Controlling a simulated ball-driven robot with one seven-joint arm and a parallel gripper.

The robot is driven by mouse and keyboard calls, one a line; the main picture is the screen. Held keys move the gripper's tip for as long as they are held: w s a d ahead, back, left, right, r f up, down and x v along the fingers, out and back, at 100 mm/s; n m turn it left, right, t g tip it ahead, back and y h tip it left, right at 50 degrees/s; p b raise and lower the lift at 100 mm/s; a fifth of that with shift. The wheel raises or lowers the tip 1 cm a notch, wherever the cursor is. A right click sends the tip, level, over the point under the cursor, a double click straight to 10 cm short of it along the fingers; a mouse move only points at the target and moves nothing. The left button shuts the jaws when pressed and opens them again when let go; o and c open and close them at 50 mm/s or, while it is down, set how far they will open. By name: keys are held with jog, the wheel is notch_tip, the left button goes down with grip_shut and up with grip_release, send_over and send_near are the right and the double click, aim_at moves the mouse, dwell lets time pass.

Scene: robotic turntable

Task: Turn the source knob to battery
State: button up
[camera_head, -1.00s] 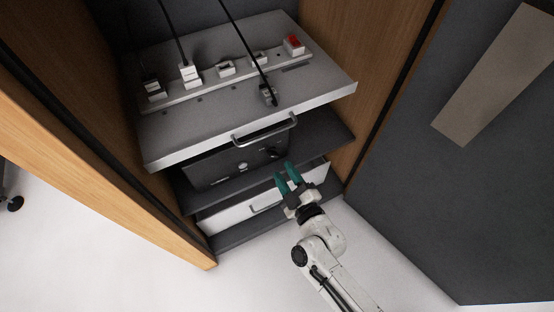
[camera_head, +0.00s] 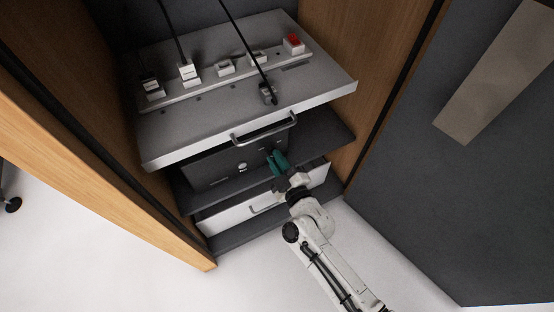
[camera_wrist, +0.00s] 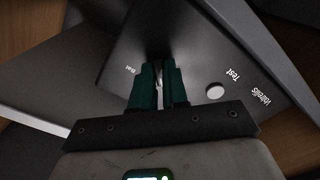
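The dark front panel (camera_head: 215,168) of a unit sits on a shelf under the grey drawer. My gripper (camera_head: 277,158) has its green fingertips at the right part of this panel. In the wrist view my gripper (camera_wrist: 159,72) has its two green fingers close together, with a narrow dark piece between the tips. This appears to be the source knob (camera_wrist: 158,56), mostly hidden by the fingers, so its pointing direction cannot be read. A small label, seemingly "Bat" (camera_wrist: 130,70), is left of the fingers. A round white button (camera_wrist: 215,90) and a "Test" label (camera_wrist: 232,75) are to the right.
The pulled-out grey drawer (camera_head: 205,125) with its handle (camera_head: 265,132) overhangs the panel. It carries plugs, cables and a red switch (camera_head: 293,40). A white lower drawer (camera_head: 235,212) is below. Wooden cabinet sides (camera_head: 345,110) flank it, with an open dark door (camera_head: 440,190) at right.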

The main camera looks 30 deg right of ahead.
grip_shut()
jog(key=shift+m, duration=0.3)
jog(key=m+p, duration=0.1)
jog(key=m, duration=0.2)
jog(key=shift+m, duration=0.4)
jog(key=shift+m+b, duration=0.3)
jog(key=shift+m, duration=6.5)
